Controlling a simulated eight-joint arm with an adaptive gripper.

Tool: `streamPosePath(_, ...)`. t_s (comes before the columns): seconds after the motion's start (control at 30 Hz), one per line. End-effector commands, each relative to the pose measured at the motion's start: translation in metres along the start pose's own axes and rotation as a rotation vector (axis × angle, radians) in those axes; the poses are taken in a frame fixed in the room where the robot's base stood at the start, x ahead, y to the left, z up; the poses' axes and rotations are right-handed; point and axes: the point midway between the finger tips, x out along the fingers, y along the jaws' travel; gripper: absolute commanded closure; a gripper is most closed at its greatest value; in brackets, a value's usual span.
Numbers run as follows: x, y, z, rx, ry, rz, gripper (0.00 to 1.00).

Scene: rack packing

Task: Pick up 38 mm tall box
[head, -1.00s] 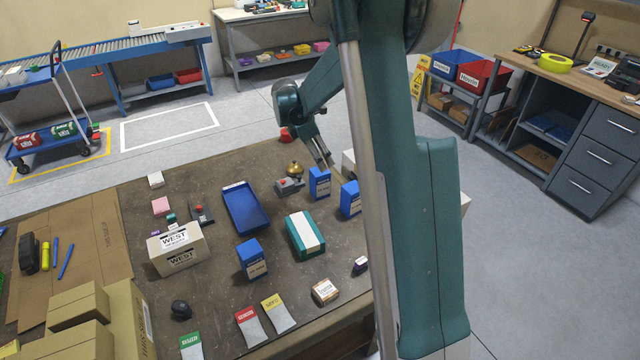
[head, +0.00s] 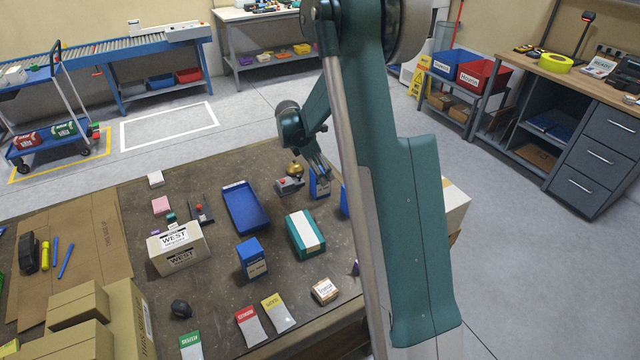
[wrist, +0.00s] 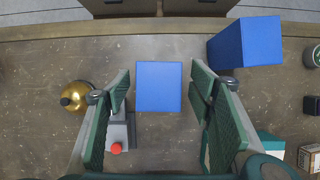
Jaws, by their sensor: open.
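My gripper (wrist: 158,110) is open over the table, its two green fingers on either side of a blue box (wrist: 158,86). The box's flat blue top sits between and slightly ahead of the fingertips, with gaps on both sides. The frames do not show which box is 38 mm tall.
Left of the box are a gold bell (wrist: 76,97) and a grey device with a red button (wrist: 118,134). A teal box with a white stripe (head: 305,234), a blue tray (head: 244,207) and another blue box (head: 252,260) stand nearer. The table edge (wrist: 120,28) lies just beyond.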

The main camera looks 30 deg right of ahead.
Motion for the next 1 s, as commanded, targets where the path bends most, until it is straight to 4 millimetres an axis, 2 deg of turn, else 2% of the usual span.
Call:
streamPosePath(0.13, 0.011, 0.000, 0.000, 0.000, 0.000, 0.000, 0.46)
streamPosePath(0.57, 0.015, 0.000, 0.000, 0.000, 0.000, 0.000, 0.46)
streamPosePath(1.0, 0.058, 0.002, -0.003, 0.002, 0.000, 0.000, 0.46)
